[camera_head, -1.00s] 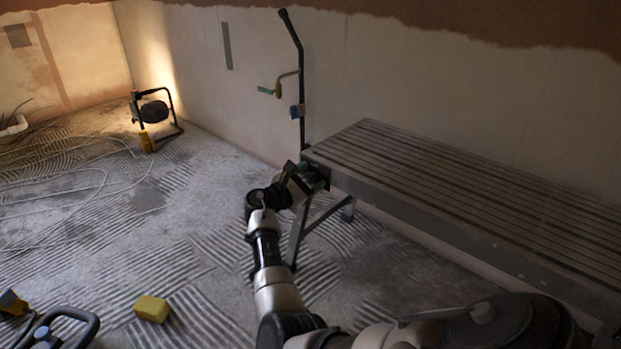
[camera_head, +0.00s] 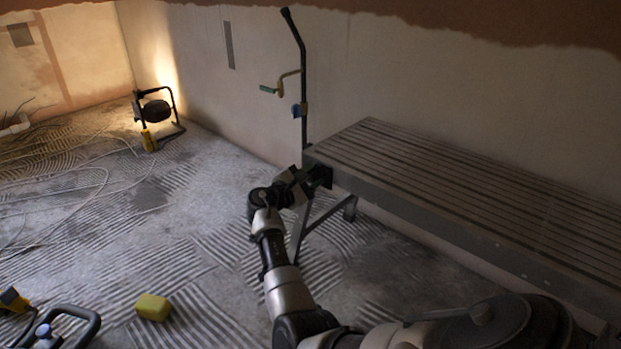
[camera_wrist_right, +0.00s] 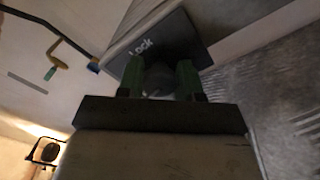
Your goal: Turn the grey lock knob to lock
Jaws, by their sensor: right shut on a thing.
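My right gripper (camera_head: 318,177) is at the near left end of the slatted platform (camera_head: 450,178). In the right wrist view its two dark green fingers (camera_wrist_right: 159,82) are shut on the grey lock knob (camera_wrist_right: 158,88), which shows only dimly between them. The knob is in front of a dark plate (camera_wrist_right: 180,38) marked "Lock", which looks tilted in this view. The knob's exact angle is hidden by the fingers and shadow. The head view shows the knob hidden behind my gripper. My left gripper is not in view.
A dark post with a crank (camera_head: 303,90) rises behind the platform's left end. A yellow block (camera_head: 152,307) lies on the ridged floor. A work lamp (camera_head: 155,110) stands near the far wall, with loose cables (camera_head: 85,180) on the floor. A black handle (camera_head: 75,318) is at lower left.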

